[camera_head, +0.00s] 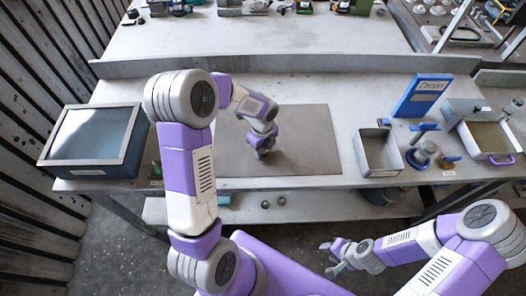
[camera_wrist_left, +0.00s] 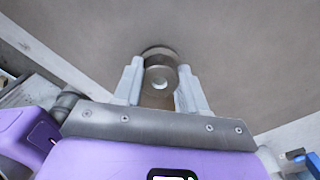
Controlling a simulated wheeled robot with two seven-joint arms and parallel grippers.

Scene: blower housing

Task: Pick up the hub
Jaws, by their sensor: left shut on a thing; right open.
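The hub (camera_wrist_left: 160,72) is a small round grey metal part with a hole in its face, seen in the left wrist view between my left fingertips. My left gripper (camera_wrist_left: 158,88) is shut on it, over the grey-brown mat. I cannot tell whether the hub touches the mat. My right gripper (camera_head: 332,256) is open and empty, low in front of the bench.
A grey tray with a glassy blue inside (camera_head: 92,138) stands at the bench's left. To the right are an open grey bin (camera_head: 380,152), a blue sign (camera_head: 422,95), a blue-handled clamp (camera_head: 424,150) and a tray with a purple handle (camera_head: 488,140). The mat around the gripper is clear.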

